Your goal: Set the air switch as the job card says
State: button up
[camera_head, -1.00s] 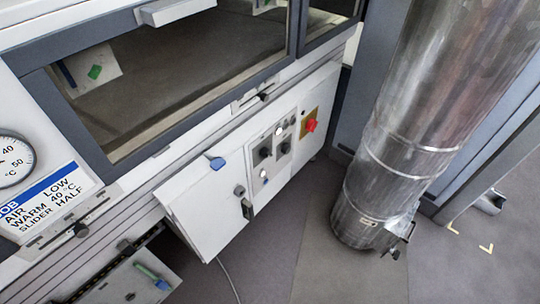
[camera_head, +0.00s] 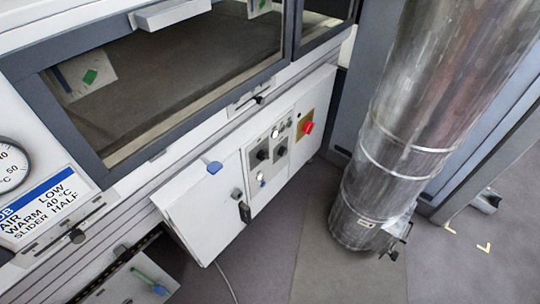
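The job card (camera_head: 45,209) is at the left edge, white with a blue band. It reads "AIR LOW", "WARM 40 °C", "SLIDER HALF"; its left edge is cut off. The control panel (camera_head: 268,183) on the machine's white front has black knobs, an upper one (camera_head: 262,155) and another (camera_head: 281,150) to its right, with small light buttons near them. A red knob on a yellow plate (camera_head: 307,127) is at its right end. Which knob is the air switch, and its setting, are too small to tell. My gripper is not in view.
A round dial gauge (camera_head: 10,165) is above the card. A large metal duct (camera_head: 385,170) stands on the right. Grey floor (camera_head: 300,270) is open in front.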

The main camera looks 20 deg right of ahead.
aim_at(262, 155)
jog(key=i+l+z, duration=0.25)
jog(key=i+l, duration=0.2)
jog(key=i+l+z, duration=0.25)
jog(key=i, duration=0.25)
jog(key=l, duration=0.1)
